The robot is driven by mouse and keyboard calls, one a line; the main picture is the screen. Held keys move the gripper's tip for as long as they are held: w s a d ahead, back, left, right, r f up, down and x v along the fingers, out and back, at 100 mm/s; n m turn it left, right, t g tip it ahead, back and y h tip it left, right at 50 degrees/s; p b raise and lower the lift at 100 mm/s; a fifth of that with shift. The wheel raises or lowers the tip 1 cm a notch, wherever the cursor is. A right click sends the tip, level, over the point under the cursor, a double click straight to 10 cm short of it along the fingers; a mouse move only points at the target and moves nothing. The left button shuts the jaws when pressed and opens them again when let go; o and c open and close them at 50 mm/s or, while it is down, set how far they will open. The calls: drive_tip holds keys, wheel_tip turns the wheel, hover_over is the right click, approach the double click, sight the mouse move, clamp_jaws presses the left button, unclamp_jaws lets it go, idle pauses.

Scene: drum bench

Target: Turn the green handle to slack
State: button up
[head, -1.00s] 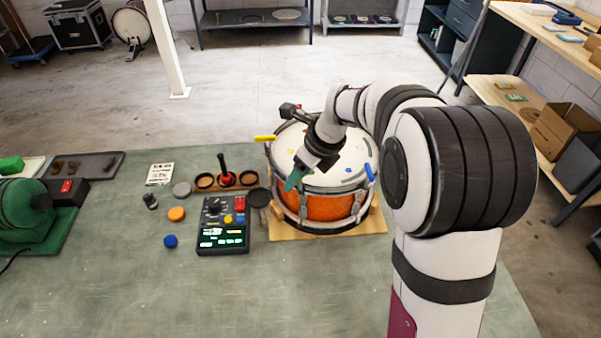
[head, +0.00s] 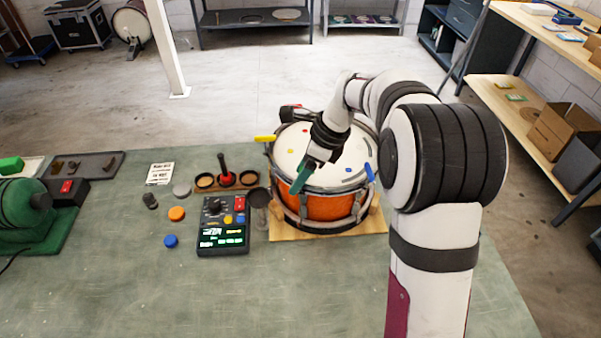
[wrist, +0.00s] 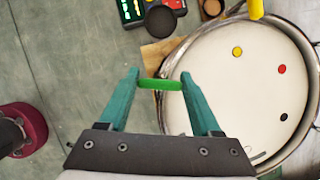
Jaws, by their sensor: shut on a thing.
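The green handle (wrist: 159,84) lies at the rim of the drum (head: 325,208), which has an orange shell and white head. In the wrist view it spans the space between the two teal fingers of my gripper (wrist: 160,78), and the fingers are shut on it. In the head view my gripper (head: 300,182) is at the drum's near left rim and hides the green handle. Coloured dots mark the drum head.
A yellow handle (head: 265,138) and a blue handle (head: 370,172) stick out from the drum rim. A control box (head: 223,226) with lit displays stands to the left. The bench front is clear.

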drive_tip(key=n+g, duration=0.1)
drive_tip(key=n, duration=0.3)
drive_tip(key=shift+n+g, duration=0.3)
drive_tip(key=shift+g, duration=0.1)
drive_tip(key=n+g, duration=0.2)
drive_tip(key=n, duration=0.5)
drive_tip(key=n+g+h, duration=0.1)
drive_tip(key=n, duration=0.2)
drive_tip(key=shift+h, duration=0.3)
drive_tip(key=n+h, duration=0.1)
drive_tip(key=n, duration=0.1)
drive_tip(key=n+g+h, duration=0.1)
drive_tip(key=n, duration=0.2)
drive_tip(key=n+h, duration=0.1)
drive_tip(key=n, duration=0.4)
drive_tip(key=shift+h, duration=0.4)
drive_tip(key=n+h, duration=0.1)
drive_tip(key=n, duration=0.1)
drive_tip(key=n+t, duration=0.1)
drive_tip(key=n, duration=0.2)
drive_tip(key=shift+h, duration=0.4)
drive_tip(key=n+t+h, duration=0.1)
drive_tip(key=n, duration=0.3)
drive_tip(key=shift+n, duration=0.4)
drive_tip(key=shift+n+t, duration=1.1)
drive_tip(key=shift+n, duration=1.2)
